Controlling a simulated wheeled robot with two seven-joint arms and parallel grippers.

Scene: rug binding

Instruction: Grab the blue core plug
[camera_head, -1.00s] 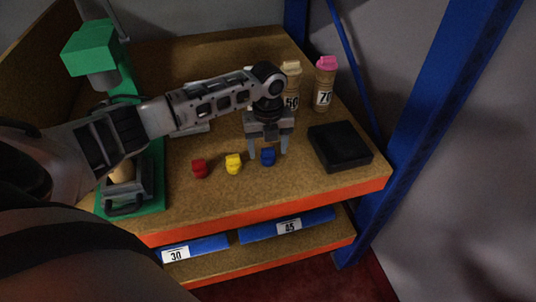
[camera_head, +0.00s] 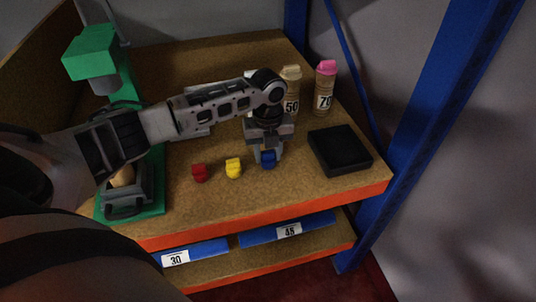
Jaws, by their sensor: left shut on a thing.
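The blue core plug (camera_head: 268,159) is a small blue piece at the right end of a row on the brown tabletop. My left gripper (camera_head: 268,155) points down over it, with its fingers shut on the plug's sides. The plug seems to be at table level; I cannot tell whether it touches the top. A yellow plug (camera_head: 234,168) and a red plug (camera_head: 199,173) stand to its left, apart from the gripper. My right gripper does not show.
A black tray (camera_head: 357,169) lies right of the gripper. A green press (camera_head: 92,52) stands at left. A blue post (camera_head: 436,110) rises at right. The front tabletop is clear.

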